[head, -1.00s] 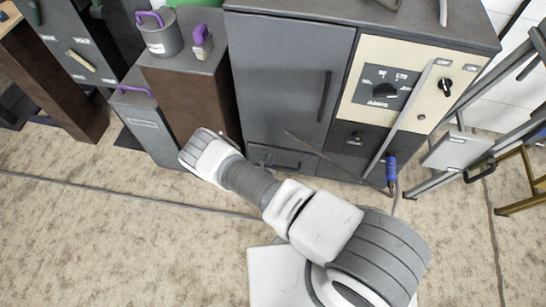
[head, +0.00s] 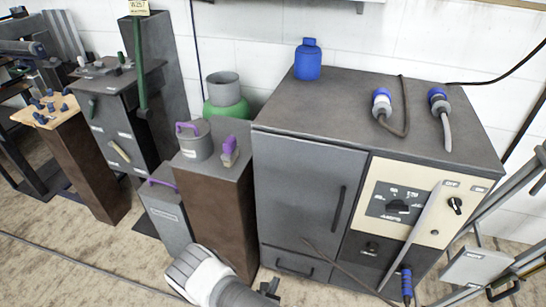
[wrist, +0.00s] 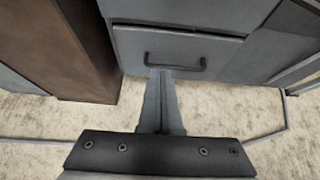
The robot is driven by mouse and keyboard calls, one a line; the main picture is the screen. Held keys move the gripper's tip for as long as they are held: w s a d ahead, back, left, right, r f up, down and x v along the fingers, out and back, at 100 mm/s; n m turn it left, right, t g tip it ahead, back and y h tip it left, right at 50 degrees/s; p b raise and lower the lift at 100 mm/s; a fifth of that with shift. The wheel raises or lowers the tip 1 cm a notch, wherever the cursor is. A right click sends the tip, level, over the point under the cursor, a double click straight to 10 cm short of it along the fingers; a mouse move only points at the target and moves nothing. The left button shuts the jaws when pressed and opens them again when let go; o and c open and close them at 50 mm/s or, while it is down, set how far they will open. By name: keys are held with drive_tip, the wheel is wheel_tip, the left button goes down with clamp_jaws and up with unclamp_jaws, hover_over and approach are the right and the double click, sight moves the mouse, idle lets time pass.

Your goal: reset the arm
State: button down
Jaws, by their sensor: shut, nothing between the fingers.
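My gripper (wrist: 160,105) is shut and empty in the wrist view, its fingers together and pointing toward the low drawer (wrist: 180,45) of the grey cabinet. The drawer has a dark bar handle (wrist: 175,67), which lies just beyond the fingertips in the picture; I cannot tell if they touch. In the head view my white and grey arm enters at the bottom, and only a small dark part of the gripper (head: 269,287) shows, low in front of the cabinet (head: 305,180).
A brown pedestal (head: 215,205) with a grey lidded pot (head: 194,141) stands left of the cabinet. A thin rod (head: 345,270) and a blue-handled tool (head: 407,283) are at the cabinet's front right. Metal frames (head: 490,265) stand at the right.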

drive_tip(key=w+d+r+m+g+h, duration=0.2)
drive_tip(key=w+d+r+m+h, duration=0.3)
drive_tip(key=r, duration=0.8)
drive_tip(key=w+d+r+m+g+h, duration=0.1)
drive_tip(key=w+r+m+g, duration=0.15)
drive_tip(key=r+m, duration=0.85)
drive_tip(key=s+d+r+m+g+y, duration=0.1)
drive_tip(key=s+d+r+m+g, duration=0.15)
drive_tip(key=r, duration=0.65)
drive_tip(key=s+d+r+m+g, duration=0.15)
drive_tip(key=d+r, duration=0.25)
drive_tip(key=r, duration=0.5)
drive_tip(key=s+r+m+t+y, duration=0.3)
drive_tip(key=s+r+m+y, duration=0.75)
drive_tip(key=s+r, duration=0.8)
wheel_tip(320, 180, up, 21)
drive_tip(key=s+m+h+p, duration=0.1)
drive_tip(key=p, duration=2)
drive_tip(key=shift+d+m, duration=0.15)
drive_tip(key=shift+m, duration=0.2)
drive_tip(key=shift+h, duration=0.25)
